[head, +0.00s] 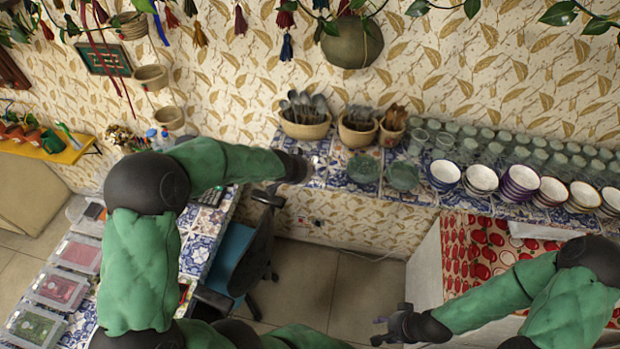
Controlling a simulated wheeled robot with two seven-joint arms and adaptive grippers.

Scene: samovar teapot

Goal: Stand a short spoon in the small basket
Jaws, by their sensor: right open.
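Three woven baskets stand in a row on the tiled shelf against the wall. The left, widest basket (305,130) holds several grey metal spoons (306,105). The middle basket (357,136) holds dark metal cutlery. The right basket (391,136) is the smallest and holds brown, wooden-looking utensils. My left gripper (300,166) is at the shelf's left end, just below the widest basket; its fingers are too small and dark to tell their state or whether they hold anything. My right gripper (385,329) is open, low over the floor at the bottom, far from the baskets.
Two green glass bowls (363,168) sit in front of the baskets. Striped bowls (443,176) and many glasses (520,153) fill the shelf to the right. A red patterned cloth (480,250) covers a lower counter. A blue chair (232,258) stands below my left arm.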

